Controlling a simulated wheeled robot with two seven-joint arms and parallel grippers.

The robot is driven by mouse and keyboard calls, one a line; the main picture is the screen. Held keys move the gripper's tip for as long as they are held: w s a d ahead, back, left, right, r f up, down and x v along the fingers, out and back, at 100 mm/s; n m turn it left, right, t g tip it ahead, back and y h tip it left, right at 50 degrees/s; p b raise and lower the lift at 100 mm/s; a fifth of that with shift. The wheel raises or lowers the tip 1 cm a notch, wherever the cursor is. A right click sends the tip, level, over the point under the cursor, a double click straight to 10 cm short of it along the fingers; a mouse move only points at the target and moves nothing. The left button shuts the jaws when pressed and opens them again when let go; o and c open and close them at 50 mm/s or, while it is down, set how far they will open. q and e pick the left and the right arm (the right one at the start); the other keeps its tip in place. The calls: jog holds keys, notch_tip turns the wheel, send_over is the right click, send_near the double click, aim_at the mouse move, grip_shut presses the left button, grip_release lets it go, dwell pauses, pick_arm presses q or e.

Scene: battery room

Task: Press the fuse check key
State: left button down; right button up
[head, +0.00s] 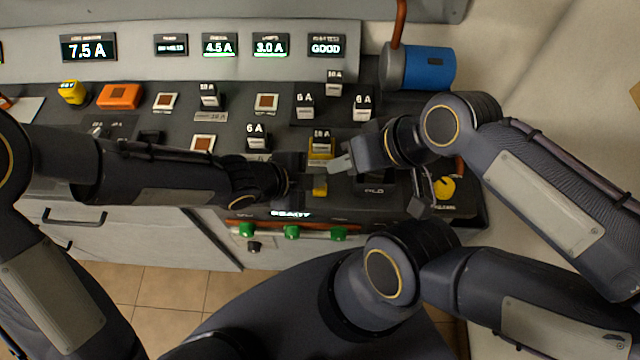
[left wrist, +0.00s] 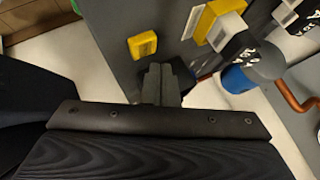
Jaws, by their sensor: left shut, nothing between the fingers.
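A small yellow key (head: 320,186) sits on the dark panel, just below a yellow fuse holder (head: 321,155). It bears no label I can read, so I cannot confirm it is the fuse check key. It shows whole in the left wrist view (left wrist: 142,44). My left gripper (head: 302,187) is shut and empty, its tips beside the key. In the left wrist view the fingertips (left wrist: 160,72) appear close to the key; contact cannot be told. My right gripper (head: 342,163) hangs over the panel right of the yellow holder; its finger gap is unclear.
Several fuses, including a 6 A fuse (head: 257,138), stand up from the panel. A blue cylinder (head: 428,68) is at the back right. A display (head: 326,46) reads GOOD.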

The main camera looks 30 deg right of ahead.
pick_arm(q)
jog(key=shift+r+p, duration=1.9)
jog(key=shift+r, duration=0.5)
jog(key=shift+f, duration=0.1)
jog(key=w+a+r+n+t+y, duration=0.2)
jog(key=w+a+r+n+t, duration=0.35)
jog(key=a, duration=0.55)
jog(key=w+a+r+n+y, duration=0.1)
jog(key=a+r+n+y, duration=0.1)
jog(key=a+n, duration=0.45)
jog(key=w+a+r+n+y, duration=0.1)
jog(key=a+r+n, duration=0.2)
jog(key=a, duration=0.7)
jog(key=s+a+r+n, duration=0.2)
jog(key=s+a+n, duration=0.8)
jog(key=s+n, duration=0.3)
jog(key=shift+s+a+r, duration=0.15)
jog(key=shift+s+r, duration=0.05)
jog(key=shift+s, duration=0.4)
